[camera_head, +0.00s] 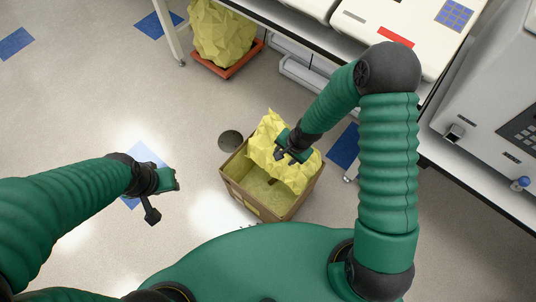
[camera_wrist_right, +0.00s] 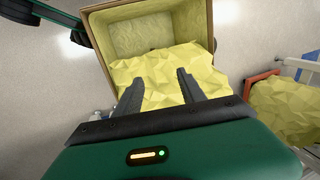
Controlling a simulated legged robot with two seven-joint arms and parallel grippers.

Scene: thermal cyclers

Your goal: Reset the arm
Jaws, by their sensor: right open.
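My right arm reaches forward from the right in the head view and bends down at its elbow. My right gripper (camera_head: 289,154) is above the far part of a cardboard box (camera_head: 231,191) with a crumpled yellow liner (camera_head: 297,171). In the right wrist view the gripper's two fingers (camera_wrist_right: 159,92) are apart with nothing between them, pointing towards the yellow liner. I cannot tell whether they touch it. My left gripper (camera_head: 162,196) hangs over the floor left of the box; its jaw opening is unclear.
A second yellow bag (camera_head: 222,34) stands on a red tray (camera_head: 238,66) at the back. A bench with white machines (camera_head: 398,22) runs along the right, with a grey instrument (camera_head: 481,91) near my right arm.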

